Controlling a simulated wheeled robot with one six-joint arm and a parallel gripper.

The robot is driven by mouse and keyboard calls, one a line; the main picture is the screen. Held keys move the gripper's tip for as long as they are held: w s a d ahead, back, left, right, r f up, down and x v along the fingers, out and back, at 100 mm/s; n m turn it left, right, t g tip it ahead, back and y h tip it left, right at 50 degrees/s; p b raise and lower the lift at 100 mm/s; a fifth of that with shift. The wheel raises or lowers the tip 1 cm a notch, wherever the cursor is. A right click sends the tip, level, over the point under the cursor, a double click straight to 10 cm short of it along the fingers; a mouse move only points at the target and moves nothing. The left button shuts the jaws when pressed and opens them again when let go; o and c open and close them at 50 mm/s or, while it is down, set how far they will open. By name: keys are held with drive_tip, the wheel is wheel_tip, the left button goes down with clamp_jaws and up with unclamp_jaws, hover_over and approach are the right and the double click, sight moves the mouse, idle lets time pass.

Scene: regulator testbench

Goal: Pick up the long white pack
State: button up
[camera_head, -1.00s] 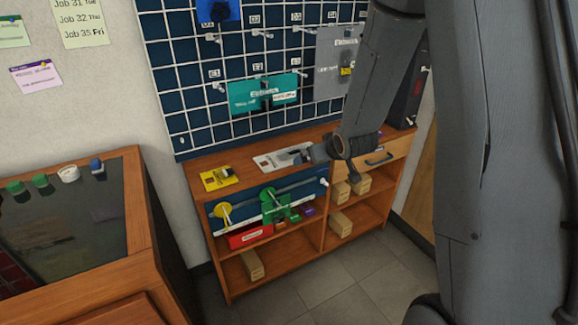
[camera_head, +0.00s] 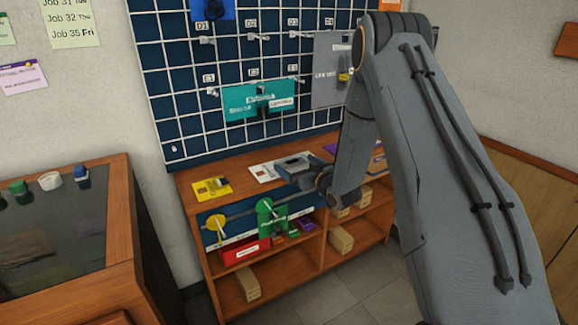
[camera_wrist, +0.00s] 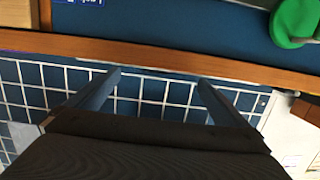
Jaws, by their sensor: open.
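A flat white pack (camera_head: 265,172) with dark print lies on the wooden bench top, between the yellow item and my arm. Its right part is covered by my gripper (camera_head: 292,165), so its full length is hidden. My gripper is at the bench front, close to the pack in the picture; I cannot tell its height above it. In the wrist view my gripper (camera_wrist: 160,77) has its two fingers wide apart with nothing between them. I cannot make out the pack for certain in the wrist view.
A yellow item (camera_head: 212,188) lies left on the bench. Yellow and green discs stick out from the blue front rail (camera_head: 238,224). A gridded wall panel (camera_head: 178,100) with hooks and a teal board (camera_head: 258,98) stands behind. Boxes fill lower shelves. A glass-topped cabinet (camera_head: 118,215) stands left.

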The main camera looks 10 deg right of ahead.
sight(293, 163)
drive_tip(key=shift+x, duration=1.5)
drive_tip(key=shift+f, duration=0.1)
drive_tip(key=shift+c, duration=0.4)
drive_tip(key=c, duration=0.7)
wheel_tip(293, 163, up, 10)
